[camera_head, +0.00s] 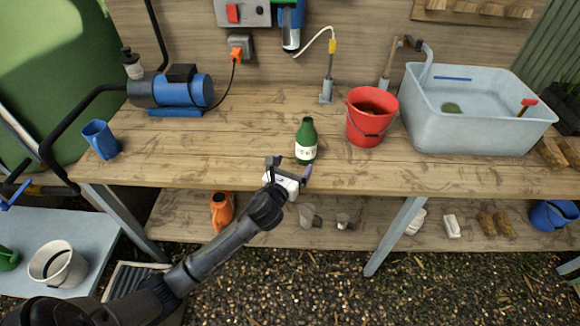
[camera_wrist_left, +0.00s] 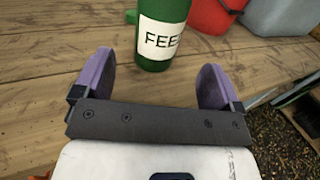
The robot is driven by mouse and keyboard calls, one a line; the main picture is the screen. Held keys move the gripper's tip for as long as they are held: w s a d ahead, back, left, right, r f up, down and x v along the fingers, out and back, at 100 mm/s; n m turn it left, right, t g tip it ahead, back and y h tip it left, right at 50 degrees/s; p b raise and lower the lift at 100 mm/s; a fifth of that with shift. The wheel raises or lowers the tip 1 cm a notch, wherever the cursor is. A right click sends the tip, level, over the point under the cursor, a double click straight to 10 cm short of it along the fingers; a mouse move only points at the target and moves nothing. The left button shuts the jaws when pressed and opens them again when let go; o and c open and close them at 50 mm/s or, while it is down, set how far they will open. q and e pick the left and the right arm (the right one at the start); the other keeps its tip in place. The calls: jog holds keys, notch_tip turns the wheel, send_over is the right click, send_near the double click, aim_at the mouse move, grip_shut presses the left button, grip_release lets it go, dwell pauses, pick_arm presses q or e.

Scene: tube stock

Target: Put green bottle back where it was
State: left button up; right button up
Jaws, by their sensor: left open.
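The green bottle (camera_head: 306,140) stands upright on the wooden workbench, near its front edge, with a white label. In the left wrist view the bottle (camera_wrist_left: 165,38) stands just beyond the fingertips, its label reading "FEE" with the rest cut off by the curve. My left gripper (camera_head: 289,165) is open and empty in front of the bottle. Its two purple fingers also show spread apart in the left wrist view (camera_wrist_left: 158,75), with the bottle ahead of the gap between them. My right gripper is not in view.
A red bucket (camera_head: 371,118) stands to the bottle's right, with a grey sink (camera_head: 470,138) beyond it. A blue pump (camera_head: 185,90) and blue mug (camera_head: 101,139) are at the left. The bench (camera_head: 210,150) is clear left of the bottle. A lower shelf (camera_head: 180,220) holds small items.

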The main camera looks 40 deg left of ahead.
pick_arm(q)
jog(key=shift+v, duration=0.8)
jog(key=shift+s+a+r+p, duration=0.1)
jog(key=shift+a+p, duration=0.05)
jog(key=shift+p, duration=0.15)
jog(key=s+d+f+n+g+h, duration=0.1)
jog(key=s+d+f+n+g, duration=0.25)
jog(key=s+f+n, duration=0.4)
jog(key=s+d+f+n+g, duration=0.3)
jog(key=s+f+n+g, duration=0.15)
jog(key=s+n, duration=0.55)
jog(key=s+d+f+n+g+h, duration=0.1)
jog(key=s+d+n+g+h, duration=0.1)
jog(key=s+d+n, duration=0.2)
jog(key=s+d+f+n+g+h, duration=0.2)
jog(key=s+d+n, duration=0.3)
jog(key=s+n, duration=0.4)
jog(key=shift+s+d+g+h, duration=0.15)
jog(key=shift+s+g+h, duration=0.25)
jog(key=shift+s+g, duration=0.6)
